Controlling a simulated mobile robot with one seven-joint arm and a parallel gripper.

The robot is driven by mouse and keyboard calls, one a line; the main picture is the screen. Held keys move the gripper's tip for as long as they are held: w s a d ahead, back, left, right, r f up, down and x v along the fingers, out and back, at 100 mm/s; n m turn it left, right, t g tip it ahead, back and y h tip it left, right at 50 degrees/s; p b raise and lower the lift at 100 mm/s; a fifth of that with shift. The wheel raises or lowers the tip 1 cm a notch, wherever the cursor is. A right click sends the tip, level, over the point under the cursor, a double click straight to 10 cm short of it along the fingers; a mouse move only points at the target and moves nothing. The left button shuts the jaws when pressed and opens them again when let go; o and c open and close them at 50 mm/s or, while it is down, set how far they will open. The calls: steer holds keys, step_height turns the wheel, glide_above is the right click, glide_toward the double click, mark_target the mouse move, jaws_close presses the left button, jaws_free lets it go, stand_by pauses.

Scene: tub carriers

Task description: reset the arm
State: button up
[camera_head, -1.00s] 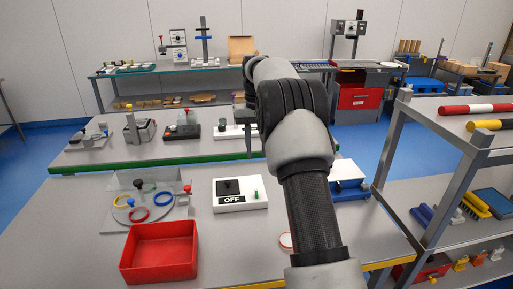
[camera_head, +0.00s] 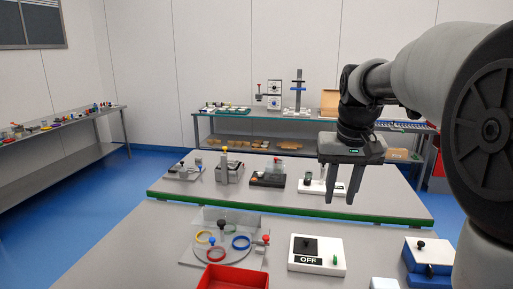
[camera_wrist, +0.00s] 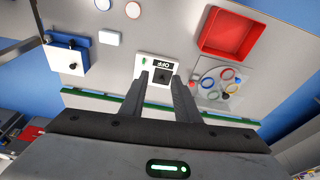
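My arm reaches in from the right in the head view. My gripper (camera_head: 342,196) hangs with its fingers pointing down above the tables, and its two fingers stand apart with nothing between them. In the wrist view my gripper (camera_wrist: 160,88) also shows open and empty, with the white OFF box (camera_wrist: 157,70) on the table below and beyond the fingertips. The same OFF box (camera_head: 330,262) with a black switch and a green knob sits on the near table in the head view.
A red tray (camera_head: 232,279) and a clear-backed station with coloured rings (camera_head: 217,254) stand left of the OFF box. A blue and white box (camera_head: 430,262) stands right. Small devices stand on the green-edged table (camera_head: 160,187). Blue floor (camera_head: 95,215) is open at left.

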steer(key=s+a+f+t+p, duration=0.1)
steer(key=s+a, duration=0.1)
steer(key=s, duration=0.9)
steer(key=s+a+f+n+t+p, duration=0.1)
steer(key=s+a+t, duration=0.1)
steer(key=s, duration=0.9)
steer(key=shift+s+a, duration=0.2)
steer(key=shift+a, duration=0.45)
